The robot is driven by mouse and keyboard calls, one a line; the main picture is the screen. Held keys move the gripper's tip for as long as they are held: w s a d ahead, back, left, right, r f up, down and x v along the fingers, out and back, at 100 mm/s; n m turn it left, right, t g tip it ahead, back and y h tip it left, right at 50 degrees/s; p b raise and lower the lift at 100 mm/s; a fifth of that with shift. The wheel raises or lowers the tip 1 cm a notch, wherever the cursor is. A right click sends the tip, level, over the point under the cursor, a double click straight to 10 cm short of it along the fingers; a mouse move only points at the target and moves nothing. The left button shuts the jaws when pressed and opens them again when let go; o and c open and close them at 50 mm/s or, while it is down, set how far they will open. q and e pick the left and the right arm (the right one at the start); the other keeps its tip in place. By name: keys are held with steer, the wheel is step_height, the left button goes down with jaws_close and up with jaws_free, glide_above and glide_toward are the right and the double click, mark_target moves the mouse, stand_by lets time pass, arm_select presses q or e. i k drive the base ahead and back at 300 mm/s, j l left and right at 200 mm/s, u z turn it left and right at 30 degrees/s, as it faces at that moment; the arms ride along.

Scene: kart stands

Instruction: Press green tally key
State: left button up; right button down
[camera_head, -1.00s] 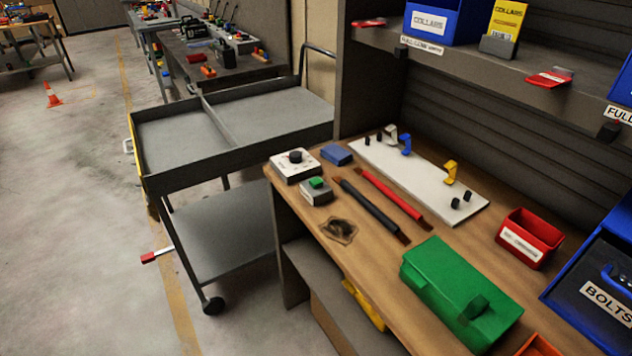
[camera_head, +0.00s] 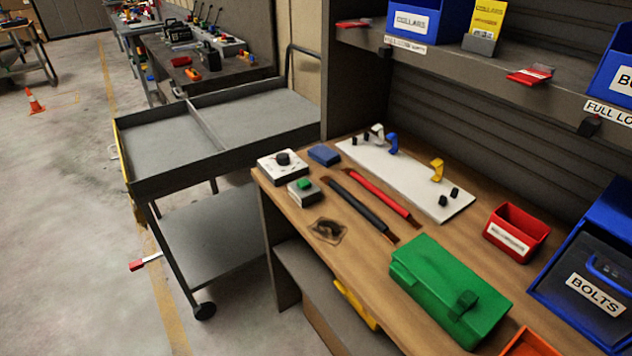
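A small grey box with a green key (camera_head: 304,184) on top stands near the left front edge of the wooden bench (camera_head: 345,275). The green key looks raised, though it is small in the picture. A white box with a black knob (camera_head: 282,160) stands just behind it to the left. Neither of my grippers shows in the head view, and nothing touches the green key.
A blue block (camera_head: 324,154), a black bar (camera_head: 358,208), a red bar (camera_head: 372,193) and a white board with hooks (camera_head: 405,182) lie nearby. A green case (camera_head: 450,290) and red bin (camera_head: 516,233) stand further right. A grey cart (camera_head: 190,185) stands left of the bench.

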mark_target(303, 184)
steer(key=i+j+z, duration=0.15)
steer(key=z, duration=0.35)
steer(key=i+j+z, duration=0.1)
steer(key=j+z, duration=0.2)
steer(key=z, duration=0.2)
steer(key=j+z, duration=0.3)
steer(key=z, duration=0.2)
steer(key=j+z, duration=0.35)
steer(key=j, duration=1.65)
